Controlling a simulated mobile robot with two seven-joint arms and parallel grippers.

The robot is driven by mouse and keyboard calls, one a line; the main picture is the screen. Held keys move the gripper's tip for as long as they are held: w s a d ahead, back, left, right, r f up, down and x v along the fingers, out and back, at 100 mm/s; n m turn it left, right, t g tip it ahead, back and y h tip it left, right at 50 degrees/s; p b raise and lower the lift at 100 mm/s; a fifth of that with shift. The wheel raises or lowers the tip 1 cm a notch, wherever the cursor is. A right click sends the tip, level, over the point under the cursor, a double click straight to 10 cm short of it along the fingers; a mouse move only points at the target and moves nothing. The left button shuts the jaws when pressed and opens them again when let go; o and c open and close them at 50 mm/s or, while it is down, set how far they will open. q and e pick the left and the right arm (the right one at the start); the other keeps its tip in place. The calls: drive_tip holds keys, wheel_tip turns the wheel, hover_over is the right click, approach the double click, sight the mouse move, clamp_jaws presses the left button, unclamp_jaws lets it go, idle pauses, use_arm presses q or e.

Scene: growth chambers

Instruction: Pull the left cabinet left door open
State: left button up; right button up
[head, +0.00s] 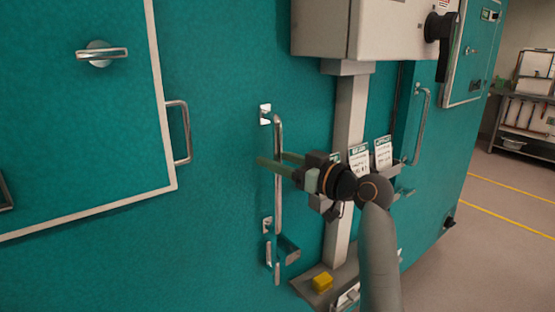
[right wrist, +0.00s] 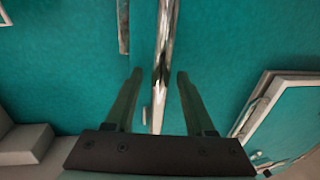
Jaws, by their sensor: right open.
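The teal cabinet front (head: 225,215) fills most of the head view, and its surface looks closed and flush. A long upright metal handle (head: 278,205) stands on it on two brackets near the middle. My right gripper (head: 271,157) reaches in from the right at about the handle's mid-height. Its two fingers are open, one on each side of the handle bar. The right wrist view shows the bar (right wrist: 165,50) running between the open fingers (right wrist: 160,74). I cannot tell whether either finger touches it. My left gripper is not in view.
A white-trimmed teal hatch (head: 80,130) with its own handle (head: 186,132) is at left. A grey control box (head: 325,25) with a black lever (head: 438,30) juts out above my right arm, on a pale post (head: 348,115). A yellow block (head: 322,282) sits low. Open floor lies right.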

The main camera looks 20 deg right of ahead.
clamp_jaws()
idle(0.3)
idle(1.1)
